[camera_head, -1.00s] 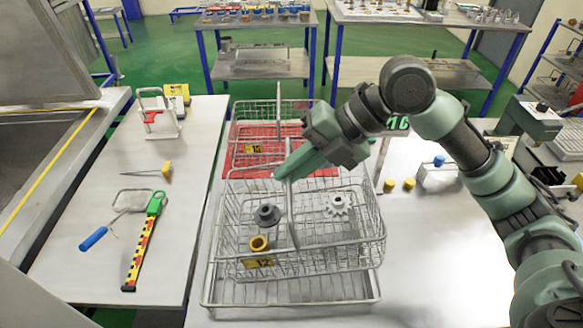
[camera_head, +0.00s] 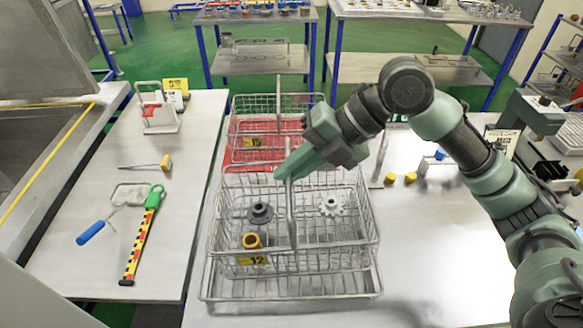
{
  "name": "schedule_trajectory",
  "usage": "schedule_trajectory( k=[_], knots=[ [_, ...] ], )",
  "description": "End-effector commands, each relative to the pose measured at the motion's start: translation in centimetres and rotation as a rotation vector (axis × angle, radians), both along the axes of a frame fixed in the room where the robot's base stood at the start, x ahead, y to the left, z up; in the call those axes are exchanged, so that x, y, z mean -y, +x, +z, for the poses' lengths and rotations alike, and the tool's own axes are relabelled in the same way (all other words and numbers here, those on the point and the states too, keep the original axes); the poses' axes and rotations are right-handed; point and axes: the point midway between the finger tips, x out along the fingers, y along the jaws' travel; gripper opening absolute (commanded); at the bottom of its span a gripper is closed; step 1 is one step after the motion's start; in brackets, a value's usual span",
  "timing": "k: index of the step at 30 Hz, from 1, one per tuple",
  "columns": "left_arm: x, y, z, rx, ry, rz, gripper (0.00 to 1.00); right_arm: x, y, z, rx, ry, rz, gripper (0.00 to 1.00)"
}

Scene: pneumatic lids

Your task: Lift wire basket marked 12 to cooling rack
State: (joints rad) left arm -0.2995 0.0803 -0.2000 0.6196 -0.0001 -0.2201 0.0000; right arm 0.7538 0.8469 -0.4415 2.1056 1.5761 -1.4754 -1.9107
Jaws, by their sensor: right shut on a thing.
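The wire basket marked 12 (camera_head: 330,262) has a yellow 12 tag on its front. A dark flanged part (camera_head: 260,212), a brass ring (camera_head: 251,241) and a pale gear (camera_head: 333,206) lie inside it. The basket is over or in a low wire rack (camera_head: 290,291); I cannot tell whether they touch. My right gripper (camera_head: 286,172) is shut on the top of the basket's upright handle. Its fingertips partly hide the handle top. My left gripper is not in view.
Two small yellow pieces (camera_head: 410,178) lie to the right. The left bench holds a striped tool (camera_head: 141,238), a blue-handled tool (camera_head: 91,232) and a screwdriver.

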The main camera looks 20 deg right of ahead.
Motion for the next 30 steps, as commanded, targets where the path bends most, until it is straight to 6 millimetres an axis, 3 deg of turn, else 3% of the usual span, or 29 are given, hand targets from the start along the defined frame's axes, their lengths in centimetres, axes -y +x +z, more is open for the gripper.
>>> schedule_trajectory(
  k=[30],
  knots=[
    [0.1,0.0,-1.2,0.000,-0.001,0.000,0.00,0.0,0.0,-1.9,0.000,-0.001,0.001,0.00]
  ],
)
